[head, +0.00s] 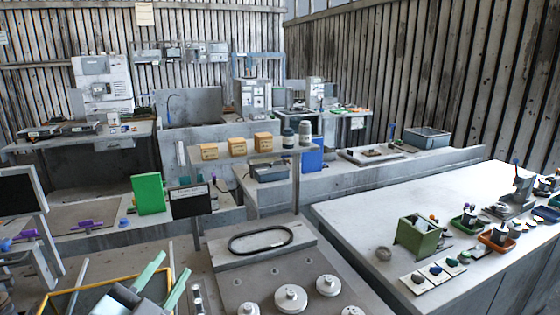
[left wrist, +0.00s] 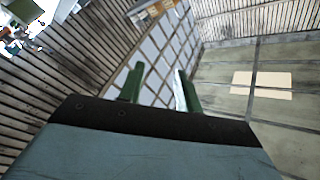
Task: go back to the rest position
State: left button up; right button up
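My left gripper (head: 163,276) shows at the bottom left of the head view, with its two pale green fingers apart and nothing between them. My right gripper is not in the head view.
A grey bench plate (head: 262,283) with several round metal parts and a black oval ring (head: 260,240) lies ahead. A green box (head: 418,236) and several small trays stand on the right-hand table (head: 350,210). A yellow-edged tray (head: 60,298) is beside my left gripper.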

pick_arm(q)
jog(key=s+a+f+n+g+y, duration=0.2)
jog(key=f+n+g, duration=0.1)
jog(key=f, duration=0.3)
jog(key=s+a+f+n+g+y, duration=0.1)
jog(key=a+f+n+g+y, duration=0.1)
jog(key=f, duration=0.3)
jog(key=s+f+n+g, duration=0.4)
jog(key=s+f+g, duration=0.7)
jog(key=s+f, duration=0.55)
notch_tip(320, 180, down, 26)
jog(key=s+g+b, duration=0.1)
jog(key=s+b, duration=0.2)
jog(key=b, duration=0.1)
jog(key=s+a+f+g+b, duration=0.1)
jog(key=s+a+f+b, duration=0.2)
jog(key=s+f, duration=1.3)
notch_tip(320, 180, down, 4)
jog(key=shift+s+r, duration=0.2)
jog(key=shift+s, duration=0.05)
